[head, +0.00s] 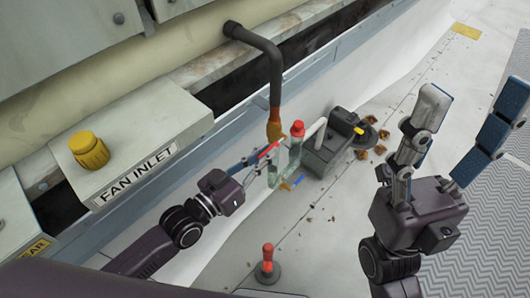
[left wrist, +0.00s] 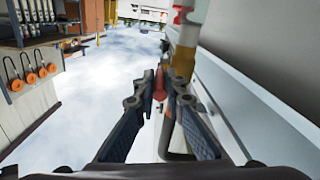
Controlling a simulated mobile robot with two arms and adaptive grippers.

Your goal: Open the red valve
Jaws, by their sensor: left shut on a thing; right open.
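The red valve's lever (head: 268,149) sticks out from a clear, U-shaped pipe trap (head: 277,172) below a dark drain pipe (head: 275,80) with an orange-brown end. My left gripper (head: 260,160) is at the lever, its fingers shut on it. In the left wrist view the red lever (left wrist: 160,80) shows between the two fingertips (left wrist: 160,92); how deep it sits is hard to tell. The trap has a red cap (head: 297,128) on top and a blue handle (head: 298,183) lower down. My right gripper (head: 470,105) is open and empty, well to the right, over the roof.
A grey pump box (head: 330,150) stands right of the trap, with brown debris (head: 380,149) around it. A red-handled plunger-like tool (head: 267,262) stands in front. The FAN INLET ledge (head: 135,130) carries a yellow knob (head: 88,149). White roof at lower centre is mostly clear.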

